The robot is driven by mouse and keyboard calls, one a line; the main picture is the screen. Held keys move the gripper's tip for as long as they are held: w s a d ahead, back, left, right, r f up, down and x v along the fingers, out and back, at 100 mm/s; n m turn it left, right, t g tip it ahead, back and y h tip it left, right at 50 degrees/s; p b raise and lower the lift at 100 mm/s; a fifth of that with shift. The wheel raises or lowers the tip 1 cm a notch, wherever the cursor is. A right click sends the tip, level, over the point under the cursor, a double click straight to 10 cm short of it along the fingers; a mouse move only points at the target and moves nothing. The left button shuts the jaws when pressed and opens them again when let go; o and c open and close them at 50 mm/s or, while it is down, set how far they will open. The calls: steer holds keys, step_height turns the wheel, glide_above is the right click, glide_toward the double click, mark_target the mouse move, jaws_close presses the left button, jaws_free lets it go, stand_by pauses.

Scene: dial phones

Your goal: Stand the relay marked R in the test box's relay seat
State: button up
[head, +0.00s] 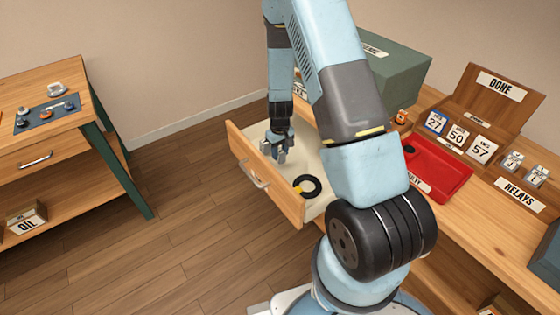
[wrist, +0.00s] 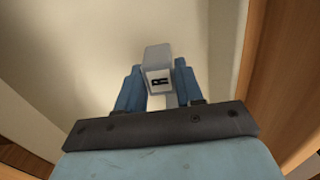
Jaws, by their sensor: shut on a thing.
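The relay marked R (wrist: 158,58) is a small grey block with a white label bearing a black mark that reads as an R turned on its side. It sits between the two blue fingers of my gripper (wrist: 160,88) in the wrist view. In the head view my gripper (head: 279,153) is shut, pointing down into an open wooden drawer (head: 262,182); the relay is too small to make out clearly there. I cannot tell whether the relay touches the drawer floor. I cannot pick out the test box or its relay seat for sure; my arm hides part of the bench.
A black ring with a yellow part (head: 308,186) lies in the drawer's near end. On the bench are a red tray (head: 443,178), a DONE rack (head: 500,95), a RELAYS holder (head: 521,195) with small grey relays, and a green box (head: 400,70). A side table (head: 60,125) stands left.

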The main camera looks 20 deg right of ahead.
mark_target(280, 151)
steer(key=shift+r, duration=1.85)
